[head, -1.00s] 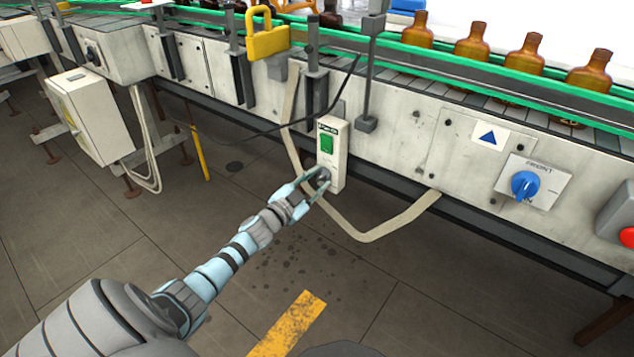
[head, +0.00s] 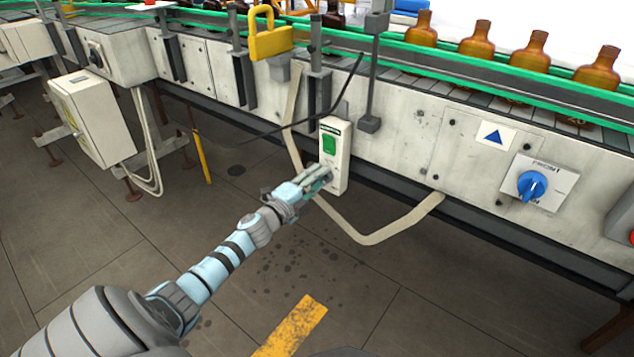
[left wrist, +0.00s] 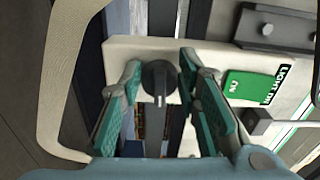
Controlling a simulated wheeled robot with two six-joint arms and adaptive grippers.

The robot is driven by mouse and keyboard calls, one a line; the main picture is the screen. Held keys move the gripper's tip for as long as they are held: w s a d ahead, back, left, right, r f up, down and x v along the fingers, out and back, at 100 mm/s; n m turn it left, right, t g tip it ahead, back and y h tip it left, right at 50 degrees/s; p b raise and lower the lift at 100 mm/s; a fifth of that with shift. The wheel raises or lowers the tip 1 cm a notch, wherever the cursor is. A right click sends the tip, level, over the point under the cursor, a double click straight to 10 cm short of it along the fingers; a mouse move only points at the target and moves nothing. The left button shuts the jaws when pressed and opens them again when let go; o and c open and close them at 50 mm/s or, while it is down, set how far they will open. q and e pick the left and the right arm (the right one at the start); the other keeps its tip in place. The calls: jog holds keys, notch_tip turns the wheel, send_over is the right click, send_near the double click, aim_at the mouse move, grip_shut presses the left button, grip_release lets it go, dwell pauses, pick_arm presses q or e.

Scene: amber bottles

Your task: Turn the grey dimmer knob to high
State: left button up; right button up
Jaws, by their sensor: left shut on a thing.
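The grey dimmer knob (left wrist: 158,78) is a round dark knob with a bar across it, on the end of a narrow white switch box (head: 342,130). In the head view my fingers cover most or all of it. My left gripper (head: 326,176) reaches the lower part of the box from the front left. In the left wrist view the left gripper's (left wrist: 162,72) two green-padded fingers stand on either side of the knob, shut on it. The knob's setting marks cannot be made out. My right gripper is not in view.
A green switch (head: 329,145) sits on the same box, above the knob. A blue rotary knob (head: 532,185) is on the conveyor panel at right. A beige cable (head: 385,236) loops below the box. Amber bottles (head: 476,40) stand on the conveyor. The floor in front is clear.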

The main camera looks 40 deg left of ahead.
pick_arm(q)
jog(key=m, duration=0.6)
jog(key=shift+r+m+b, duration=0.2)
jog(key=shift+m+b, duration=0.1)
jog(key=shift+b, duration=0.05)
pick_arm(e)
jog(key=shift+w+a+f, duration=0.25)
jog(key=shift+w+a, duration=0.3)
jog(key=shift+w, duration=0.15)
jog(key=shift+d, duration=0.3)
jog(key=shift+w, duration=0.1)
